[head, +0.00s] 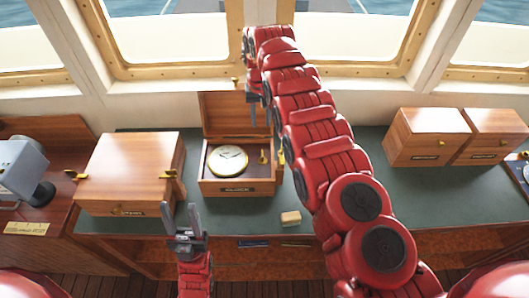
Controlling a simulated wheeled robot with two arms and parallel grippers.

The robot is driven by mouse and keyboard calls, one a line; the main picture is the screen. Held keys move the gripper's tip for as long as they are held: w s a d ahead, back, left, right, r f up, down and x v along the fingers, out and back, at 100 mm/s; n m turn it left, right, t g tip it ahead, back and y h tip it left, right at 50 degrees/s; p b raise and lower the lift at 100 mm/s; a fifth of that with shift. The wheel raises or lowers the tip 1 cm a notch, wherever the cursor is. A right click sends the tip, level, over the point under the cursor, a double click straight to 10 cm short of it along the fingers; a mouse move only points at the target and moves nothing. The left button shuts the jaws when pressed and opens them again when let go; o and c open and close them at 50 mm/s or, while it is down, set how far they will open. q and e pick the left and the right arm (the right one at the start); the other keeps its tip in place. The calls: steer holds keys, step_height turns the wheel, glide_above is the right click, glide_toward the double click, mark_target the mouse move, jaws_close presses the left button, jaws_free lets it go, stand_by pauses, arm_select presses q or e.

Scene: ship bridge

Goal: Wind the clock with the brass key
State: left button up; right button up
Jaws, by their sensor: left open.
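The clock (228,160) has a round cream dial and brass rim and lies face up in an open wooden box (236,188) on the green desk top. The box lid (222,114) stands raised at the back. A small brass piece (263,157), possibly the key, stands in the box right of the dial; its shape is too small to be sure. My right gripper (260,118) points down above the back of the box, in front of the lid; its fingers look apart with nothing visible between them. My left gripper (183,222) is open and empty, in front of the desk's near edge.
A closed wooden box with brass fittings (130,160) stands left of the clock box. Two closed wooden boxes (428,140) stand at the right. A small pale block (290,218) lies near the front edge. My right arm crosses over the desk's middle, right of the clock box.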

step_height(320, 180, down, 11)
steer(key=b, duration=1)
steer(key=shift+d, duration=0.15)
steer(key=shift+f, duration=0.55)
step_height(320, 180, down, 3)
steer(key=shift+s+d+f+b, duration=0.1)
steer(key=shift+f+b, duration=0.1)
steer(key=shift+b, duration=0.75)
jaws_close()
